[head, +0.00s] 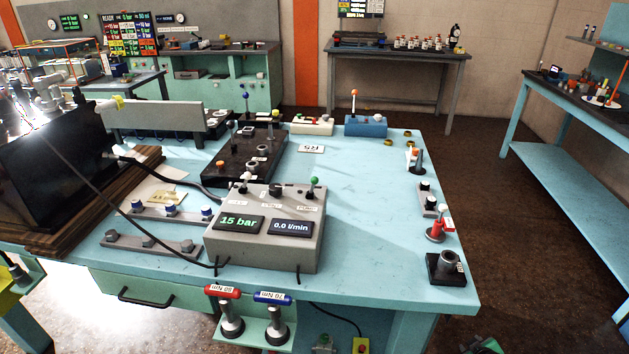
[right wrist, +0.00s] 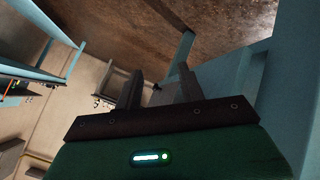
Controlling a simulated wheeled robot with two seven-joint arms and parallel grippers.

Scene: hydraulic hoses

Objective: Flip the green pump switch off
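The green pump switch (head: 314,182) is a short lever with a green ball tip. It stands at the right rear of the grey control box (head: 260,258), above a small label. The box's displays read 15 bar (head: 238,224) and 0.0 l/min (head: 291,227). No gripper is near the switch. My right gripper (right wrist: 160,85) shows in the right wrist view with its two dark fingers apart and nothing between them. A green part at the bottom right edge of the head view looks like the same gripper, mostly cut off. I cannot make out my left gripper.
The box stands on a light blue bench (head: 370,215). A white-tipped lever (head: 246,178) is left of the pump switch. A dark manifold block (head: 243,160) lies behind the box, and a red-and-white tool (head: 436,229) stands to the right.

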